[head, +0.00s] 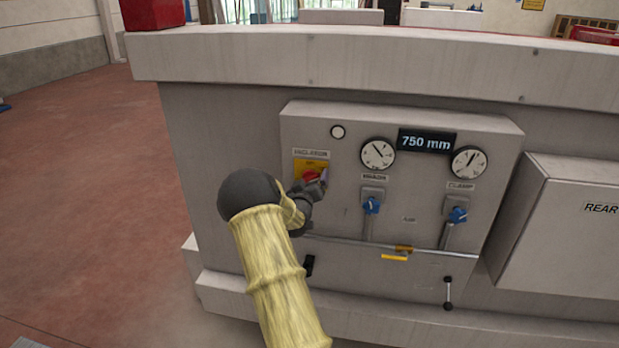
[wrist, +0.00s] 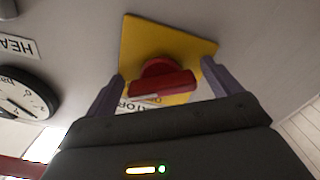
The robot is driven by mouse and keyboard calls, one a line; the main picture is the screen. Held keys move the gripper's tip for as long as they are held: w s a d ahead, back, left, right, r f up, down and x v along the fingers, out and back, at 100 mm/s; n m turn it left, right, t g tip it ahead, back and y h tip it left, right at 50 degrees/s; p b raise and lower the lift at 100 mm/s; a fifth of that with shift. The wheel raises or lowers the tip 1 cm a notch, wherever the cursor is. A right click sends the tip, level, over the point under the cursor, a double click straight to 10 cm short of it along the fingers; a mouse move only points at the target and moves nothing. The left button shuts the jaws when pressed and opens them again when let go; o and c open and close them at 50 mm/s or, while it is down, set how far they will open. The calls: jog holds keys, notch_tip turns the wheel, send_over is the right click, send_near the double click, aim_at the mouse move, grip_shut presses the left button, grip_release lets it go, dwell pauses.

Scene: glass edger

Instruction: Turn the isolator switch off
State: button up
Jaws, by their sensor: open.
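The isolator switch (head: 311,174) is a red rotary handle on a yellow plate, at the upper left of the grey control panel under an "ISOLATOR" label. In the wrist view the red handle (wrist: 163,82) sits on its yellow plate (wrist: 135,42) with its bar lying roughly across the picture. My gripper (head: 316,188) is in front of the switch and partly hides it in the head view. In the wrist view my gripper (wrist: 160,84) is open, with one finger on each side of the handle. I cannot tell whether the fingers touch it.
Two dial gauges (head: 378,153) and a "750 mm" display (head: 427,142) sit right of the switch. Below them are two blue valve handles (head: 371,205) and a horizontal pipe (head: 350,241). A grey box (head: 560,225) stands out at the right. Open floor (head: 80,190) lies at the left.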

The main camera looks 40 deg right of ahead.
jog(key=c, duration=1)
jog(key=shift+o, duration=0.2)
